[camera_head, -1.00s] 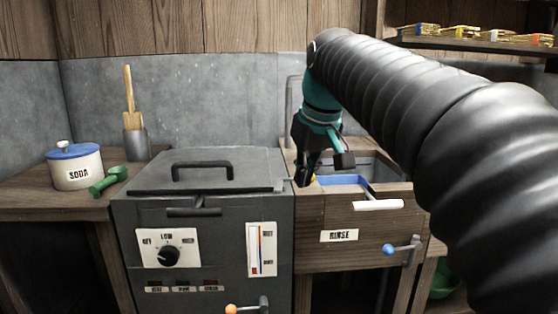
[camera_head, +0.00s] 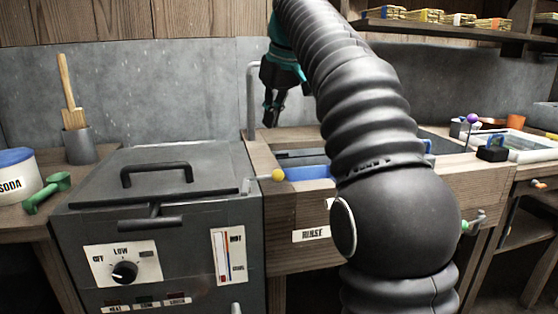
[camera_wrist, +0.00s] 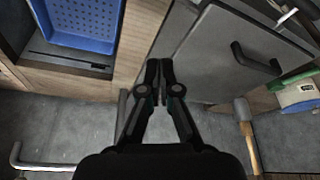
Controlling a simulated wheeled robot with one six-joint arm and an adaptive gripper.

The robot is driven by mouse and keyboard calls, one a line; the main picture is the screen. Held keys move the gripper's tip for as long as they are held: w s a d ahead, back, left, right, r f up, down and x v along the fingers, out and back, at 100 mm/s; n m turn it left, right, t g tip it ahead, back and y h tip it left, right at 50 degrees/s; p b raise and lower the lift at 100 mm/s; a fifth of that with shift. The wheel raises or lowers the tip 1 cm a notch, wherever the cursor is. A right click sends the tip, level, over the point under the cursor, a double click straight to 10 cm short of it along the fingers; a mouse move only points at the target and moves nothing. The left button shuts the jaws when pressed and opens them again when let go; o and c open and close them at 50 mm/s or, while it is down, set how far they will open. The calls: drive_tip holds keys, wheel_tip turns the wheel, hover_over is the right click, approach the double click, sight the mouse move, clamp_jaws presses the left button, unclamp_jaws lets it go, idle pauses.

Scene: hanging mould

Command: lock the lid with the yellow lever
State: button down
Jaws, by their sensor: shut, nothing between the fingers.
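The grey lid (camera_head: 150,172) with a black handle lies flat and closed on the dark heater box (camera_head: 190,245). The yellow lever (camera_head: 278,175) is a thin rod with a yellow ball at the lid's right edge, its ball pointing right towards the rinse sink. My gripper (camera_head: 272,122) is shut and empty, above and behind the lever, clear of it. In the wrist view my gripper (camera_wrist: 158,75) appears over the lid's edge (camera_wrist: 215,60); the yellow ball does not show there.
The wooden rinse sink (camera_head: 290,215) with a blue basket (camera_head: 308,172) stands right of the box. A grey pipe (camera_head: 251,95) rises behind it. A soda jar (camera_head: 14,178) and green scoop (camera_head: 46,193) are at left. My arm hides part of the sink.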

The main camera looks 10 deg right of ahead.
drive_tip(key=b+x, duration=0.3)
drive_tip(key=x, duration=0.6)
drive_tip(key=shift+a+f+b, duration=0.2)
drive_tip(key=shift+f+b, duration=0.1)
drive_tip(key=shift+f, duration=0.05)
drive_tip(key=shift+d+f, duration=0.1)
drive_tip(key=shift+f, duration=0.2)
drive_tip(key=shift+s+d+f+b, duration=0.1)
drive_tip(key=shift+s+d+b, duration=0.25)
drive_tip(key=shift+s, duration=0.45)
drive_tip(key=shift+s+d+f+b, duration=0.1)
drive_tip(key=shift+s+d+b, duration=0.25)
drive_tip(key=shift+s, duration=0.45)
